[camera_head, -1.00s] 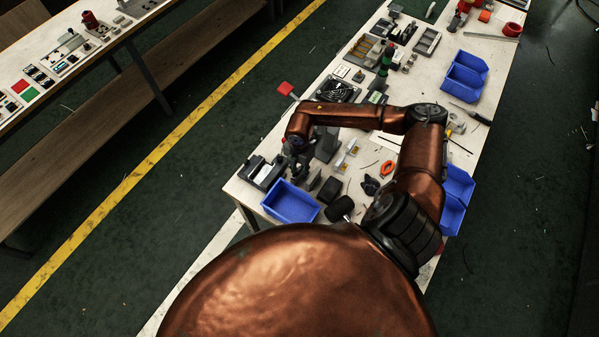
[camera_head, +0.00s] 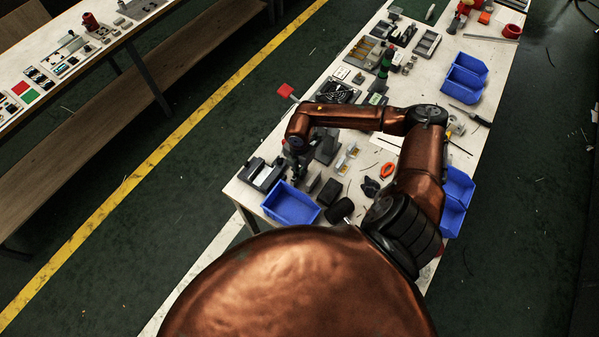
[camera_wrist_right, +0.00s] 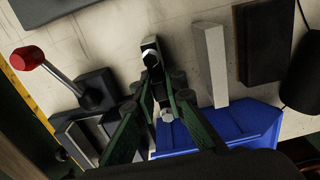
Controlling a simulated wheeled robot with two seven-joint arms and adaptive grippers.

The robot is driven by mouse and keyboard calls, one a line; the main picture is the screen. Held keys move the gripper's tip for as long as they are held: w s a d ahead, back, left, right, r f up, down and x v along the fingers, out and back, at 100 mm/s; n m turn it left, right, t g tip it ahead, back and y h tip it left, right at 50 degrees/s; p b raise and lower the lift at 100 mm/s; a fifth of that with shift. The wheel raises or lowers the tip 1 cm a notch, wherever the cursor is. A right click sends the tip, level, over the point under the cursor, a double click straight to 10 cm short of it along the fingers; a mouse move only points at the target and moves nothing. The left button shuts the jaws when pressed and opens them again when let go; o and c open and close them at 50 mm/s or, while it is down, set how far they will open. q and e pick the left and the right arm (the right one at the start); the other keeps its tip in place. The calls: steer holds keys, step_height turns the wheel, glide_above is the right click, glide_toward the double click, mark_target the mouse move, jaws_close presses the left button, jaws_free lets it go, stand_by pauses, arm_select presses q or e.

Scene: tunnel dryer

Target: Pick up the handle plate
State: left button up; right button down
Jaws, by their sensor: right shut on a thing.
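My right gripper (camera_head: 296,166) is over the near left part of the white table, beside the blue bin. In the right wrist view its green fingers (camera_wrist_right: 160,100) are closed around a small dark piece with a pale end, which I take to be the handle plate (camera_wrist_right: 152,58). The fingers cover much of it, and I cannot tell whether it touches the table. In the head view the wrist and fingers hide it. My left gripper is not in view.
A blue bin (camera_head: 291,204) stands close beside the gripper. A grey fixture (camera_head: 262,173) is to its left. A red-knobbed lever (camera_wrist_right: 28,58) rises nearby. A grey bar (camera_wrist_right: 210,62), dark block (camera_wrist_right: 260,42) and black cylinder (camera_head: 340,210) lie to the right.

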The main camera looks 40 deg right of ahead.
steer(key=shift+r, duration=0.45)
steer(key=s+d+r, duration=0.6)
steer(key=d+r, duration=0.5)
steer(key=d, duration=0.1)
steer(key=shift+s+r, duration=0.4)
